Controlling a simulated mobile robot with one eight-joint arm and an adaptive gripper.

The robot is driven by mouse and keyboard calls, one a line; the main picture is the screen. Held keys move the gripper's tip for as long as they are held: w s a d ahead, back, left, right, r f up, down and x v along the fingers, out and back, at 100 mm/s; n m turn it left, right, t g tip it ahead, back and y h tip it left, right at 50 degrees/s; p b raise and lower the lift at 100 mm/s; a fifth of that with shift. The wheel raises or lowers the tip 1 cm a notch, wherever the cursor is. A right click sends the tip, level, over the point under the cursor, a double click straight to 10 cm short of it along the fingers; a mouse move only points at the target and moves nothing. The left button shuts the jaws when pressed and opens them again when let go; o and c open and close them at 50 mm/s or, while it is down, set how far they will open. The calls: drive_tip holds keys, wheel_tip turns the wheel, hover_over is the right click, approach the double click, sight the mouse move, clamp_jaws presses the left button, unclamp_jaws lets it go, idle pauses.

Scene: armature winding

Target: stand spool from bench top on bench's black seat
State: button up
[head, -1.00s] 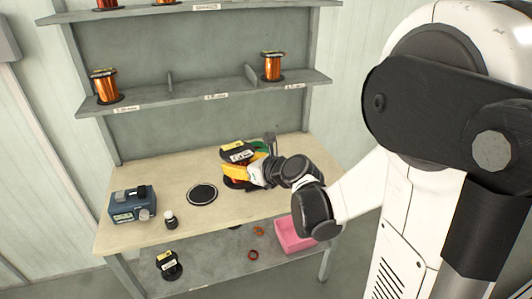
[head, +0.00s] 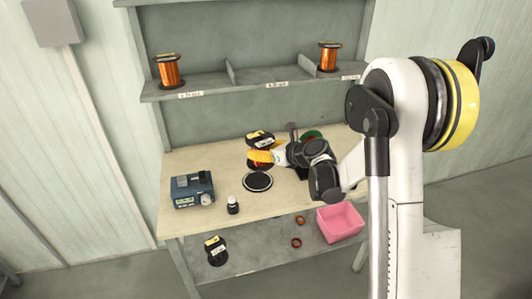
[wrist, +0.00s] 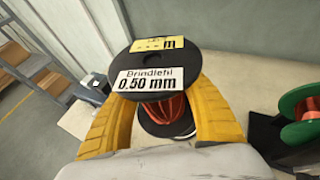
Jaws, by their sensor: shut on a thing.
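The spool (head: 259,139) has a black top flange with a white and a yellow label and red wire below. In the wrist view its label (wrist: 152,79) reads "Brindlefil 0.50 mm". My gripper (head: 261,157) has its yellow fingers shut around the spool's wound middle, one on each side in the wrist view (wrist: 163,104). The spool looks roughly upright; whether it clears the bench top I cannot tell. The black seat (head: 258,182), a flat disc with a pale rim, lies empty on the bench top (head: 218,160), just in front of the spool in the head view.
A green-flanged spool (wrist: 305,122) stands close right of my gripper. A blue device (head: 192,190) and a small dark bottle (head: 233,205) are at the bench's left. Copper spools stand on the shelf (head: 208,91). Below are a pink bin (head: 340,222) and another spool (head: 215,252).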

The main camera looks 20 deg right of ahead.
drive_tip(key=shift+n+g+y, duration=0.3)
drive_tip(key=shift+n+y, duration=0.2)
drive_tip(key=shift+y, duration=0.1)
drive_tip(key=w+f, duration=0.4)
drive_tip(key=f, duration=0.1)
drive_tip(key=shift+w, duration=0.4)
drive_tip(key=shift+f+b, duration=1.75)
drive_tip(key=shift+f, duration=1.6)
drive_tip(key=shift+f+b, duration=0.5)
drive_tip(key=o, duration=1.5)
drive_tip(key=shift+s, duration=0.15)
